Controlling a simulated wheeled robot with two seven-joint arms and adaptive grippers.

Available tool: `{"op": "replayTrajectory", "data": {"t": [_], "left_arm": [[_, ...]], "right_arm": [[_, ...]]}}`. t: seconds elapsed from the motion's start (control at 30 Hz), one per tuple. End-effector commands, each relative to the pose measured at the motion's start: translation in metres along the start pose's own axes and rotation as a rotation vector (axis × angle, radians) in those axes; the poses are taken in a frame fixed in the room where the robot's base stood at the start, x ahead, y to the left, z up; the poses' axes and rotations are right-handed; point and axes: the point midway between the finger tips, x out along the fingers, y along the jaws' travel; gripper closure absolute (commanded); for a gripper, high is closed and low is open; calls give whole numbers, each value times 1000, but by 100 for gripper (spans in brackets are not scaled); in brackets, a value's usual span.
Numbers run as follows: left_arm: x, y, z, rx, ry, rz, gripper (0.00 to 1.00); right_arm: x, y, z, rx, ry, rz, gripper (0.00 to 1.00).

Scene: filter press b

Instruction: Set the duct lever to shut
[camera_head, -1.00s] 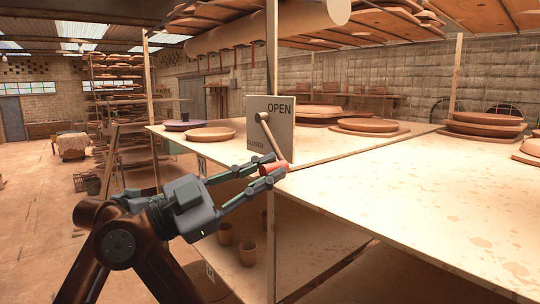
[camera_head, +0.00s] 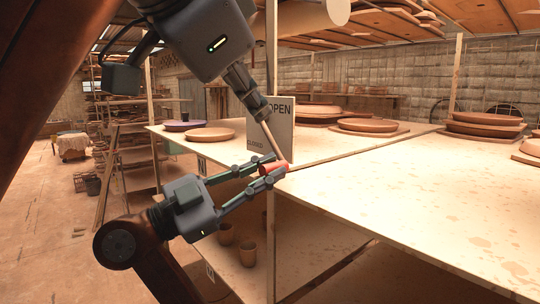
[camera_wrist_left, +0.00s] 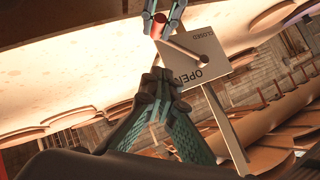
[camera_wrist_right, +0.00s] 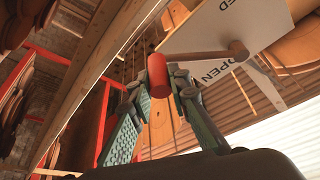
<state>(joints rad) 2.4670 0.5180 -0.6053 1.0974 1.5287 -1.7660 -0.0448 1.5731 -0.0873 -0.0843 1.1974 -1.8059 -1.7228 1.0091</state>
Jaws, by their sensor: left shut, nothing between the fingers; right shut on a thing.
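The duct lever is a wooden rod (camera_head: 270,142) with a red knob (camera_head: 285,167), in front of a white plate (camera_head: 285,142) marked OPEN at top right and CLOSED at lower left. The rod slants down and right from its pivot, which my left gripper hides in the head view; the pivot (camera_wrist_left: 202,60) shows in the left wrist view. My right gripper (camera_head: 273,168) is shut on the red knob, which also shows between its fingers in the right wrist view (camera_wrist_right: 157,76). My left gripper (camera_head: 263,109) is shut and empty by the plate's upper left; contact is unclear.
A pale shelf board (camera_head: 430,215) with a front edge spreads right of the plate. Stacked clay plates (camera_head: 485,124) and a flat dish (camera_head: 210,134) stand on the shelving. A wooden post (camera_head: 271,235) is below the plate. Clay pots (camera_head: 247,253) stand on the lower shelf.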

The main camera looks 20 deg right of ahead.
Motion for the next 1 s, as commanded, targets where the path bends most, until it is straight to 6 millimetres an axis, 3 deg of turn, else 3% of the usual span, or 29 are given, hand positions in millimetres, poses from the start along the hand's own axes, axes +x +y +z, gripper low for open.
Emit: {"op": "replayTrajectory", "data": {"t": [0.1,0.27,0.73,1.0], "left_arm": [[-12,14,-2,26,-29,-2,100],[-3,18,-1,33,-38,0,100],[88,18,2,32,-36,0,100],[108,16,27,31,-34,-3,100]], "right_arm": [[0,1,-2,5,3,3,100],[0,2,-2,5,3,4,100],[0,1,-2,4,3,3,100],[0,1,-1,3,2,4,100]]}}
